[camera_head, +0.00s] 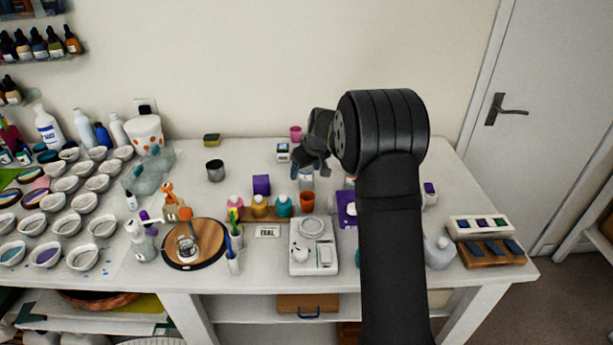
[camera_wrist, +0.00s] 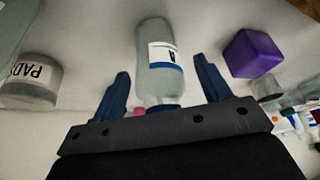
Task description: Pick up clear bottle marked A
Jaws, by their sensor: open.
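The clear bottle marked A (camera_wrist: 155,85) stands on the table in the wrist view, where the picture is upside down. Its white label has an A and a blue band. My gripper (camera_wrist: 161,66) is open, with one dark blue finger on each side of the bottle in that view. The fingers show no clear contact with it, and I cannot tell how deep the bottle sits between them. In the head view my gripper (camera_head: 312,160) is above the back middle of the table, and part of a clear bottle (camera_head: 306,183) shows just below it.
A purple cube (camera_wrist: 252,53) stands beside the bottle, and a jar marked PADS (camera_wrist: 32,82) is on its other side. In the head view, a white scale (camera_head: 313,257), an orange cup (camera_head: 307,202) and several small capped bottles stand in front. My arm hides part of the table's right side.

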